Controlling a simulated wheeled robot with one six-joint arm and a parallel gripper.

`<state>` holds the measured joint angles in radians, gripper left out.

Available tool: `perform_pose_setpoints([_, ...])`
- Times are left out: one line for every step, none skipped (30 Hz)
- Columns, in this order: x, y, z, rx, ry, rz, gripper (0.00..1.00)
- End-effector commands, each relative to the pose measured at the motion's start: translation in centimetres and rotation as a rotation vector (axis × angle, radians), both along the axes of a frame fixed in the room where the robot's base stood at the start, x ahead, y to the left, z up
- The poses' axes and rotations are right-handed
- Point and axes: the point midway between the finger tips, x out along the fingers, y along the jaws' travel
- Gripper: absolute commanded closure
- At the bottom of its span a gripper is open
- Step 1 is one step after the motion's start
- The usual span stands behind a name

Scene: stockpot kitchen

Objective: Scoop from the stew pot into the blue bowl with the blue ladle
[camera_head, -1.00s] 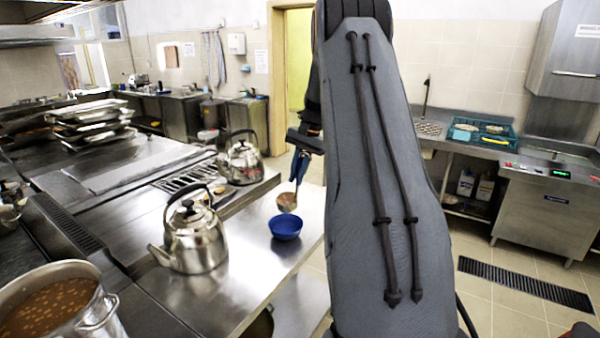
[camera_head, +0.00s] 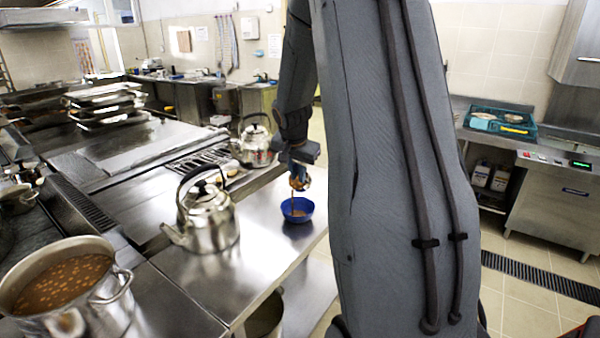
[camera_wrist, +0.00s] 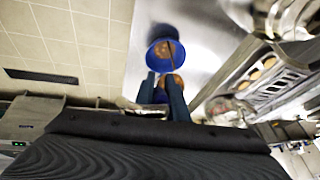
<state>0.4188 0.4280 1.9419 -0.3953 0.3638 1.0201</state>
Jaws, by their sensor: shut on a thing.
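The blue bowl (camera_head: 297,216) sits upright on the steel counter, with brown stew in it. It also shows in the wrist view (camera_wrist: 152,58). My gripper (camera_head: 298,172) is shut on the blue ladle (camera_head: 299,184) above the bowl. The ladle is tipped, and a thin brown stream runs from it down into the bowl. In the wrist view my two fingers (camera_wrist: 162,92) close around the ladle's blue handle, which they partly hide. The stew pot (camera_head: 108,314), a large steel pot of brown stew with lumps, stands at the lower left, well away from my gripper.
A steel kettle (camera_head: 208,222) stands on the counter left of the bowl. A second kettle (camera_head: 255,146) stands behind, by a grate (camera_head: 195,160). Stacked trays (camera_head: 108,103) are at the back left. The counter's right edge (camera_head: 312,246) is close to the bowl.

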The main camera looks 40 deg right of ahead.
Motion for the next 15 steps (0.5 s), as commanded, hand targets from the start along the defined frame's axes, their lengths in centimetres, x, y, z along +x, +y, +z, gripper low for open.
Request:
perform_pose_setpoints([0.07, 0.29, -0.32, -0.016, -0.008, 0.004, 1.0])
perform_pose_setpoints([0.03, 0.44, -0.44, -0.025, -0.011, 0.005, 1.0])
perform_pose_setpoints([0.03, 0.66, -0.59, -0.036, -0.018, 0.007, 1.0])
perform_pose_setpoints([0.04, 0.83, -0.65, -0.045, -0.024, 0.009, 1.0])
perform_pose_setpoints([0.08, 0.75, -0.61, -0.046, -0.026, 0.006, 1.0])
perform_pose_setpoints([0.09, 0.77, -0.63, -0.05, -0.027, 0.005, 1.0])
perform_pose_setpoints([0.08, 0.79, -0.68, -0.052, -0.027, 0.005, 1.0])
perform_pose_setpoints([0.05, 0.83, -0.73, -0.056, -0.027, 0.005, 1.0])
perform_pose_setpoints([0.03, 0.87, -0.76, -0.059, -0.027, 0.005, 1.0])
perform_pose_setpoints([0.02, 0.91, -0.77, -0.061, -0.029, 0.005, 1.0])
perform_pose_setpoints([0.0, 0.94, -0.79, -0.064, -0.03, 0.005, 1.0])
perform_pose_setpoints([0.0, 0.98, -0.82, -0.068, -0.031, 0.004, 1.0])
perform_pose_setpoints([-0.01, 1.01, -0.86, -0.071, -0.032, 0.005, 1.0])
perform_pose_setpoints([-0.01, 1.03, -0.88, -0.075, -0.032, 0.006, 1.0])
perform_pose_setpoints([-0.02, 1.08, -0.88, -0.078, -0.034, 0.006, 1.0])
